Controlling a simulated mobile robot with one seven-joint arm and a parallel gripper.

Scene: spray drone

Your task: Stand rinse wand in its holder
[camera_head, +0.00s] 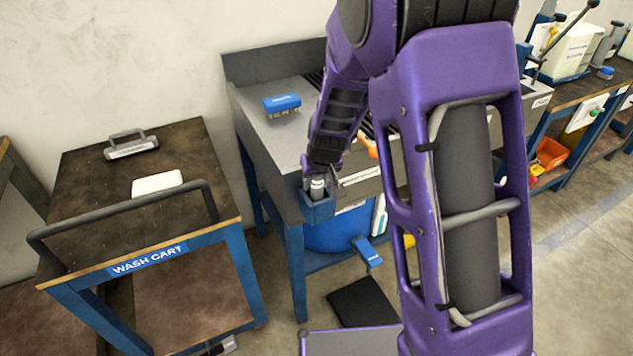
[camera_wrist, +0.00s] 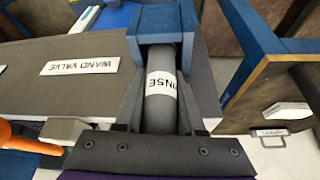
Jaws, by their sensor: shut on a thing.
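The rinse wand (camera_wrist: 160,105) is a grey cylinder with a white label reading "RINSE". My gripper (camera_wrist: 161,88) is shut on it, with one dark finger along each side. The blue holder (camera_wrist: 166,18) is fixed to the front of the grey wash bench, and the wand's far end meets it or sits inside it; how deep is hidden. In the head view, the holder (camera_head: 318,210) is at the bench's front left corner. The wand (camera_head: 317,187) shows just above it, looking roughly upright. My gripper (camera_head: 325,170) is at the holder, partly hidden by my arm.
The wash bench (camera_head: 290,135) carries a blue brush (camera_head: 282,103) and a "WAND VALVE" label (camera_wrist: 80,67). An orange part (camera_head: 367,145) is near my forearm. A wash cart (camera_head: 85,190) stands left, across a gap. A blue bucket (camera_head: 335,235) is under the bench.

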